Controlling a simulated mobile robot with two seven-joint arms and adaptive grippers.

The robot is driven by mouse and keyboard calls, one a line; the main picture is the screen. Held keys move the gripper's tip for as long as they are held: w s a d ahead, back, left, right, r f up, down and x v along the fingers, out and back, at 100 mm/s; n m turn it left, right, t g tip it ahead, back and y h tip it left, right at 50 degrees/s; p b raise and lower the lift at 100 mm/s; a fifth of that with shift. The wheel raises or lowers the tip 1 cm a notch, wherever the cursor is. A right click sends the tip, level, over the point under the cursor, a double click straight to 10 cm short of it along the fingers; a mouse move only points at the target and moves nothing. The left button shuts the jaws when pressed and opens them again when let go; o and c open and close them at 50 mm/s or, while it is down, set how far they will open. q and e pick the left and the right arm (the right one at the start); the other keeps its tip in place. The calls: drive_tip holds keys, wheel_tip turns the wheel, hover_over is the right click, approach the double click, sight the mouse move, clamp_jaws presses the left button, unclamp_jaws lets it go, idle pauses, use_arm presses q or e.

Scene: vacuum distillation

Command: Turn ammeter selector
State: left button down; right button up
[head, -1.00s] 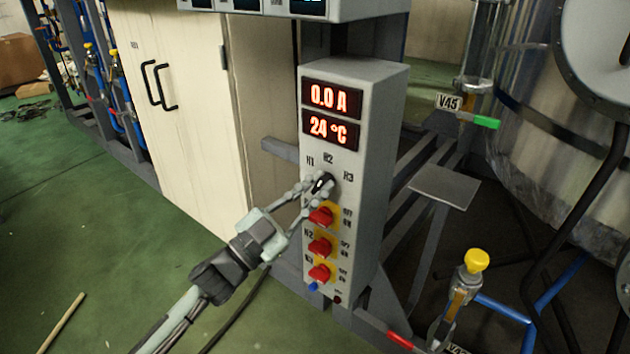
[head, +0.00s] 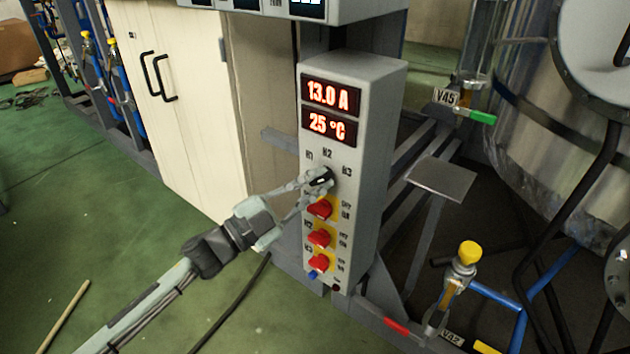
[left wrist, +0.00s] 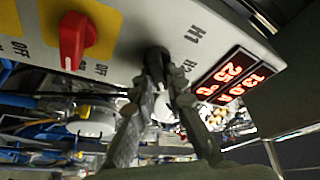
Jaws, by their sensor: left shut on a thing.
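The grey control box (head: 371,150) stands upright in the middle of the head view. Its upper display (head: 331,94) reads 13.0 A and its lower display (head: 329,125) reads 25 °C. The black ammeter selector (head: 320,177) sits below the labels H1, H2 and H3. My left gripper (head: 311,184) comes from the lower left and is shut on the selector knob. In the left wrist view the black selector (left wrist: 155,66) is between the two fingers, beside the H1 label. The fingers partly hide it. My right gripper is not seen.
Several red switches on yellow plates, such as the top one (head: 320,208), sit just below the selector. A cream cabinet (head: 185,100) stands to the left. Pipework with a yellow-capped valve (head: 467,253) and a steel vessel (head: 525,120) stand to the right.

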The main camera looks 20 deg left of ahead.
use_arm(q)
drive_tip(key=c, duration=1.5)
unclamp_jaws()
drive_tip(key=shift+c, duration=0.2)
drive_tip(key=v, duration=1.2)
